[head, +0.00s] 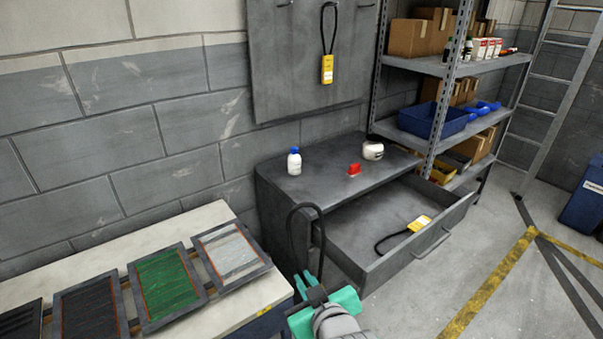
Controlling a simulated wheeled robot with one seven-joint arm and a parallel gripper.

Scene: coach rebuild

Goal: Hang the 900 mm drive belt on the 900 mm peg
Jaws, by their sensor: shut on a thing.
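My gripper (312,288), with teal fingers, is shut on a black drive belt (303,206) at the bottom of the picture. The belt's loop stands up above the fingers, in front of the drawer cabinet. No tag shows on this belt. Another black belt (323,22) with a yellow tag (327,70) hangs on the grey peg board (290,75). A third belt (385,243) with a yellow tag (419,224) lies in the open drawer (350,215). Small pegs show at the board's top edge, cut off by the frame. I cannot read any length label.
A white bottle (294,161), a red item (354,169) and a white jar (373,150) stand on the cabinet top (290,183). Framed panels (167,285) lie on a pale bench at left. A shelf rack (460,70) stands at right, with open floor before it.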

